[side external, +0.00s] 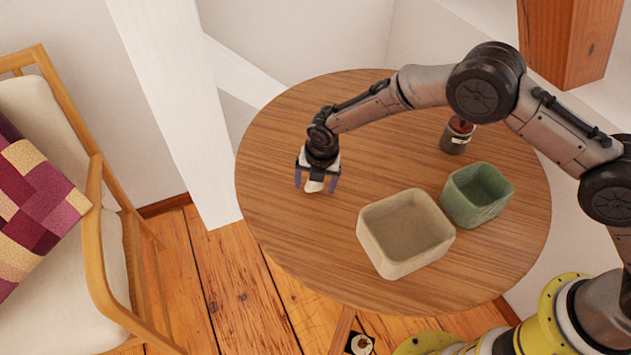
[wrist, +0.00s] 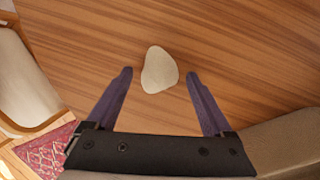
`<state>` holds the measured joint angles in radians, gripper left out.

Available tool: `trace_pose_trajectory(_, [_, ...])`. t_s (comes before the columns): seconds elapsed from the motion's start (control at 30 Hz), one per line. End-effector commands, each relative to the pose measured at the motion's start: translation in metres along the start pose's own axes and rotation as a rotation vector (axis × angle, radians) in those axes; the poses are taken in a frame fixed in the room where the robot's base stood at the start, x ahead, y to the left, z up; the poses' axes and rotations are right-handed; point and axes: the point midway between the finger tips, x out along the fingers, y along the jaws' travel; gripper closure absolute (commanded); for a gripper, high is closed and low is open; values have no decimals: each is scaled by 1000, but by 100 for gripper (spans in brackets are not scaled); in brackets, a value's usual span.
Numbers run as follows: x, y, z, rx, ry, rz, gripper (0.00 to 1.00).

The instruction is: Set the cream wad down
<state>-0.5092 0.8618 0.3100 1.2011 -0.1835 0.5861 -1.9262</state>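The cream wad (side external: 313,186) is a small pale lump at the left part of the round wooden table (side external: 290,120). In the wrist view the wad (wrist: 160,70) appears between and slightly beyond my two fingertips, with a clear gap on each side. My gripper (side external: 317,187) points down over the wad at the table's left side. In the wrist view my gripper (wrist: 159,73) is open, its purple fingers apart and not touching the wad. The wad looks to be resting on the tabletop, though its underside is hidden.
A beige square bin (side external: 372,238) stands on the table right of my gripper. A green bin (side external: 478,212) stands beyond it, with a dark jar (side external: 455,138) behind. A cushioned chair (side external: 95,200) is left of the table. Bare tabletop surrounds the wad.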

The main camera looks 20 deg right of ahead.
Motion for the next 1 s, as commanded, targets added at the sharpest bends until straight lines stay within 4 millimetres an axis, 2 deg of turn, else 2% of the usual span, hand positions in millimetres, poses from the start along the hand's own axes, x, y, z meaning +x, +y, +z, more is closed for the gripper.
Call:
trace_pose_trajectory(0.2, [0,-1,0,0,2,-4,13])
trace_pose_trajectory(0.33, [-9,-1,0,0,1,-2,13])
trace_pose_trajectory(0.8, [-99,0,1,0,0,0,13])
trace_pose_trajectory(1.0, [-119,0,0,0,2,-3,13])
